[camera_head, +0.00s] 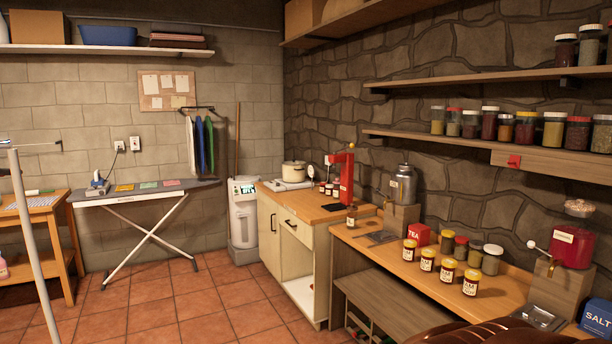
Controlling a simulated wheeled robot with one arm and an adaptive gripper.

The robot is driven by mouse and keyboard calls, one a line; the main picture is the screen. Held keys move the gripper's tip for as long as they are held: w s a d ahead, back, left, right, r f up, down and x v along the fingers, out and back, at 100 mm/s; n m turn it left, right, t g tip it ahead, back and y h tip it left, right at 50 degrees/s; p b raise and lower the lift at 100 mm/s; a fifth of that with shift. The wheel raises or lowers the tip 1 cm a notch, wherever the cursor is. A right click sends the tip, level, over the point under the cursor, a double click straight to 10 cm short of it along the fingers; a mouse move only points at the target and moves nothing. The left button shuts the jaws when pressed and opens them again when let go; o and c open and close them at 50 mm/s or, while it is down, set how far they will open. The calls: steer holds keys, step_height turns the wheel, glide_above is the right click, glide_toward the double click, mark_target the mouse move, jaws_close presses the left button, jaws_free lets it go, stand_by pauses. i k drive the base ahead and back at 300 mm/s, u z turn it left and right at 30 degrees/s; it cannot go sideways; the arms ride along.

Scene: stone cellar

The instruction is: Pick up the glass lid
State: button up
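I cannot make out a glass lid for certain. A cream pot (294,172) stands on a white hot plate (288,184) on the wooden-topped cabinet, near the far corner. Its top is too small to tell whether a glass lid lies on it. A clear bowl-shaped piece (579,208) sits on top of a red hand mill at the right; I cannot tell whether it is a lid. My gripper is not in view.
The counter bears a red press (346,175), a metal canister (403,184), a red tea box (419,235) and several jars. A dark brown rounded object (475,332) fills the bottom edge. An ironing board (142,191) stands left. The tiled floor (190,300) is clear.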

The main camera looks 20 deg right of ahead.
mark_target(294, 161)
steer(key=u, duration=0.2)
steer(key=i, duration=4.8)
steer(key=z, duration=0.5)
steer(key=i, duration=2.25)
steer(key=z, duration=0.3)
